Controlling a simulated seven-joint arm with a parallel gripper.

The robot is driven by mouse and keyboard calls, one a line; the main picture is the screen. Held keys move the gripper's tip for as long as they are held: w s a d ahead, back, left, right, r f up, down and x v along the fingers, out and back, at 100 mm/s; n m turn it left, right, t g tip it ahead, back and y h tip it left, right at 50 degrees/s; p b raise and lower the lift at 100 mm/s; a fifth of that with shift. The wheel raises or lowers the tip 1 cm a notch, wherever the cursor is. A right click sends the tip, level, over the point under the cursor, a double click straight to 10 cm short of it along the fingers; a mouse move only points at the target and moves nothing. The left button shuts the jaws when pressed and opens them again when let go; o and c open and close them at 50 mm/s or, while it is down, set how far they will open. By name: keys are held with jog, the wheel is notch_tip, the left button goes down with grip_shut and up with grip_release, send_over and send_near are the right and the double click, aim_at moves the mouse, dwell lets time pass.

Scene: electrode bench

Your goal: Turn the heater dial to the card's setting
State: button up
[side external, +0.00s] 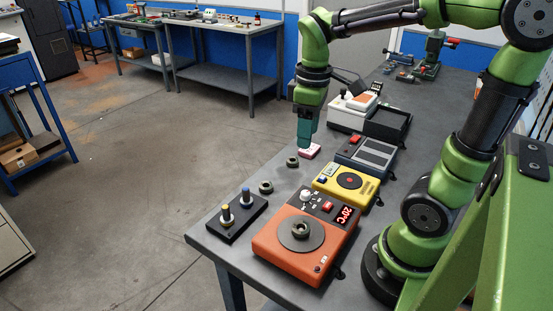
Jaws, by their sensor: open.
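The orange heater (276,256) sits at the near end of the bench, with a round grey plate on top and a dark ring (299,229) on the plate. Its black panel carries a pale dial (306,196), a red button and a display (345,214) reading 20°C. The dial's pointer is too small to read. My gripper (304,146) points down, open, beyond the heater and apart from the dial. Beside its tips lies a small pink and white item (310,152); I cannot tell whether they touch. No setting card can be made out with certainty.
A yellow device (326,184) with a black disc stands just behind the heater, and a grey device (361,160) behind that. A black block with two pegs (229,231) stands left of the heater. Loose dark rings (266,187) lie near the bench's left edge.

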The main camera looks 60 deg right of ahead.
aim_at(306, 192)
jog(key=shift+n, duration=0.7)
jog(key=f, duration=1.6)
jog(key=shift+s+f, duration=0.2)
jog(key=shift+s, duration=0.1)
grip_shut()
